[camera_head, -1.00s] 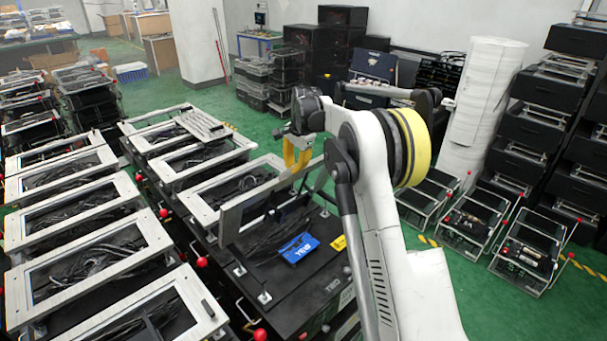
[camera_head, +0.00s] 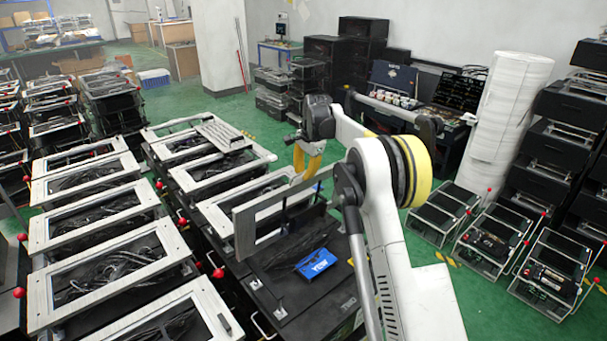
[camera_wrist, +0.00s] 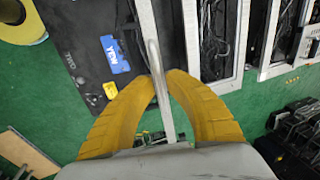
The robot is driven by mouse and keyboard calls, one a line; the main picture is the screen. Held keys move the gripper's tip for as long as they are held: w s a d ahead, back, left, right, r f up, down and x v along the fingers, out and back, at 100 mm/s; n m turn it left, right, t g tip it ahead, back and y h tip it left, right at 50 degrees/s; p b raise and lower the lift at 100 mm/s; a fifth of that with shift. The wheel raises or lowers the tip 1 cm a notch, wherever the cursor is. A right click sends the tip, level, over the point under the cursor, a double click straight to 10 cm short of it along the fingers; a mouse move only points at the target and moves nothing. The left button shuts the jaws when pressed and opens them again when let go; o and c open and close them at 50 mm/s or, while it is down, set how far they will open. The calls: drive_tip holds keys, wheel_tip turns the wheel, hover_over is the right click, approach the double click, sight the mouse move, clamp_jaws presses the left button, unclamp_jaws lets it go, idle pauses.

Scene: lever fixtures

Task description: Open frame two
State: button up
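A pale metal frame (camera_head: 243,232) stands tipped up on edge over an open black box (camera_head: 318,292), with a blue label (camera_head: 317,263) on the box surface. It shows nearly edge-on in the wrist view (camera_wrist: 143,18). My gripper (camera_head: 308,168) is at the frame's upper edge in the head view. In the wrist view, my yellow fingers (camera_wrist: 163,78) lie on both sides of a thin silver bar (camera_wrist: 160,88) and appear closed on it. The exact contact is partly hidden by the fingers. No numbers on the frames are readable.
Rows of flat white-framed boxes (camera_head: 100,222) with red-knobbed levers fill the left. A loose grille (camera_head: 222,135) lies on one frame behind.

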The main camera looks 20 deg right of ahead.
drive_tip(key=shift+o, duration=0.9)
drive_tip(key=shift+s, duration=0.1)
drive_tip(key=v, duration=1.2)
